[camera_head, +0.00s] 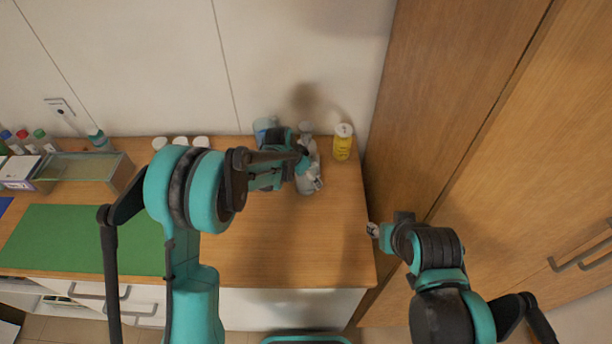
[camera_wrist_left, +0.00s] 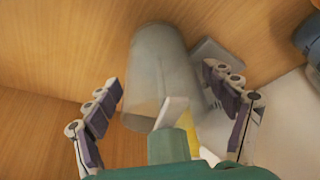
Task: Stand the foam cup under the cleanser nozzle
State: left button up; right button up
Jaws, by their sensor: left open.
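A translucent grey cup (camera_wrist_left: 160,70) is in the middle of the left wrist view. My left gripper (camera_wrist_left: 165,92) is open, with one finger on each side of the cup and visible gaps to both. In the head view my left gripper (camera_head: 308,178) is over the back right of the cart top, and its arm and fingers hide most of the cup. A pale grey bottle-like thing (camera_head: 306,130) stands just behind it; its nozzle cannot be made out. My right gripper (camera_head: 376,231) is beyond the cart's right edge, and its fingers are unclear.
A yellow container (camera_head: 343,147) stands at the back right corner, near the wooden cabinet (camera_head: 440,110). A light blue thing (camera_head: 265,125) is behind my left arm. A green mat (camera_head: 85,240) and a clear-walled box (camera_head: 90,172) lie left. The front right top is clear.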

pick_arm(q)
jog(key=p+v, duration=0.2)
jog(key=v, duration=1)
jog(key=s+a+r+n+t+y, duration=0.1)
jog(key=s+a+r+n, duration=0.1)
jog(key=s+a+r, duration=0.3)
jog(key=s+a+r+n+t, duration=0.1)
jog(key=s+a+r+n, duration=0.2)
jog(key=s, duration=0.4)
jog(key=s+a+n+t+y, duration=0.2)
jog(key=s+a+n, duration=0.2)
jog(key=s, duration=0.9)
jog(key=a, duration=0.2)
jog(key=shift+a, duration=0.25)
jog(key=shift+f, duration=0.2)
notch_tip(320, 180, down, 11)
jog(key=b, duration=1.1)
